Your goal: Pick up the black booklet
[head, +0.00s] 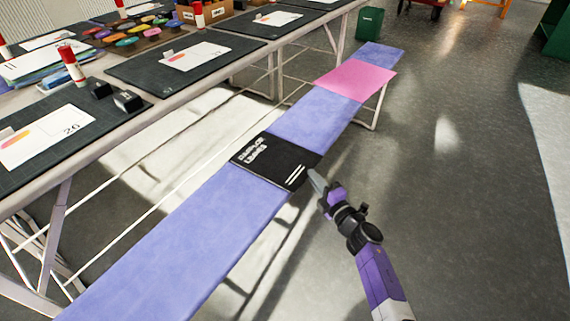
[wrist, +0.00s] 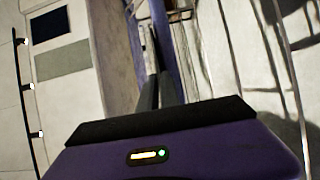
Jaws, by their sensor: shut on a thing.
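The black booklet (head: 268,165) with white lettering lies across the purple bench top in the head view. Its right corner reaches the bench's right edge. My gripper (head: 316,183) is at that right edge and meets the booklet's near right side, with its jaws shut on it. The fingertips are partly hard to make out there. In the wrist view my gripper (wrist: 152,70) shows as two dark fingers close together, pointing along the bench; the booklet cannot be made out clearly in that view.
The long purple bench (head: 190,240) runs from front left to back right, with a pink sheet (head: 356,79) farther along. A worktable (head: 150,95) with dark mats, papers and glue sticks stands left. A green bin (head: 369,23) stands behind.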

